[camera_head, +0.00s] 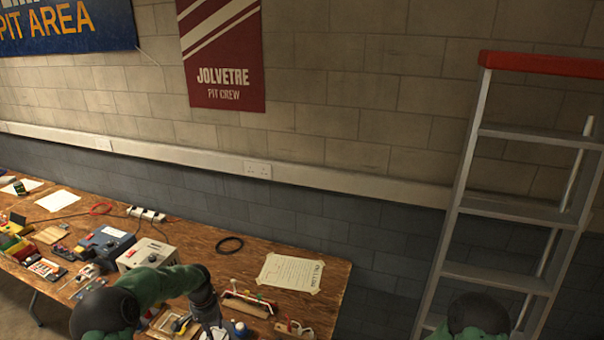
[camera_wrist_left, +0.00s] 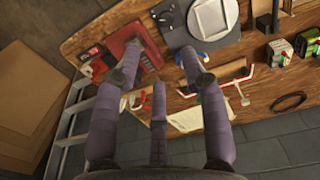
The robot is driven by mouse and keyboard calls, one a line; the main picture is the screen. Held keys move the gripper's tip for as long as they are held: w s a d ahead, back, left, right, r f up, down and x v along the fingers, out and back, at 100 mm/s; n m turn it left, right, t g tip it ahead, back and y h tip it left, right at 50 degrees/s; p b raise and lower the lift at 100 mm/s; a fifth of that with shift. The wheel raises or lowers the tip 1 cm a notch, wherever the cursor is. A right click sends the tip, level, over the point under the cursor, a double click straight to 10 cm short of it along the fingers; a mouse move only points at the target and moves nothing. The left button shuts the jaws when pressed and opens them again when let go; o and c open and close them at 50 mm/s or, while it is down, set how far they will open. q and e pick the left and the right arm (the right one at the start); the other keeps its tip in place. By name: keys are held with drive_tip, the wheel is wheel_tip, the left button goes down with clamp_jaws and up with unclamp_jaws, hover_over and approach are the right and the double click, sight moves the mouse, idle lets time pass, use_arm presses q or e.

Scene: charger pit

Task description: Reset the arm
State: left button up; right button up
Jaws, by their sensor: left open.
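My left arm (camera_head: 165,283), green with dark joints, reaches over the front of the wooden table in the head view. Its gripper is mostly cut off at the bottom edge there. In the left wrist view my left gripper (camera_wrist_left: 160,62) has its purple fingers spread apart, with nothing held between them. The fingers are above the table, near a red box (camera_wrist_left: 123,58) and a red-and-white handled item (camera_wrist_left: 240,84). Of my right arm (camera_head: 478,314), only a dark and green part shows at the bottom right; its gripper is out of view.
The table (camera_head: 325,288) holds a paper sheet (camera_head: 291,272), a black ring (camera_head: 230,245), a blue device (camera_head: 106,242) and a pale box (camera_head: 147,254). A stepladder (camera_head: 450,222) stands right of the table. Bare tabletop shows around the ring.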

use_arm(q)
drive_tip(key=s+d+f+n+h+b, duration=0.15)
drive_tip(key=s+d+f+b, duration=0.25)
drive_tip(key=s+d+f, duration=0.45)
drive_tip(key=s+d+f+n+h+b, duration=0.1)
drive_tip(key=s+d+f+h+b, duration=0.3)
drive_tip(key=f, duration=0.7)
drive_tip(key=s+d+f+n+y+b, duration=0.1)
drive_tip(key=s+d+f+n+b, duration=0.1)
drive_tip(key=s, duration=0.7)
drive_tip(key=s+d+f+n+b, duration=0.1)
drive_tip(key=s+d+f, duration=0.3)
drive_tip(key=s, duration=0.5)
drive_tip(key=shift+s+f+n+y+b, duration=0.3)
drive_tip(key=shift+f+n+y+b, duration=0.05)
drive_tip(key=shift+f+b, duration=0.4)
use_arm(e)
wheel_tip(320, 180, down, 13)
drive_tip(key=shift+w, duration=0.35)
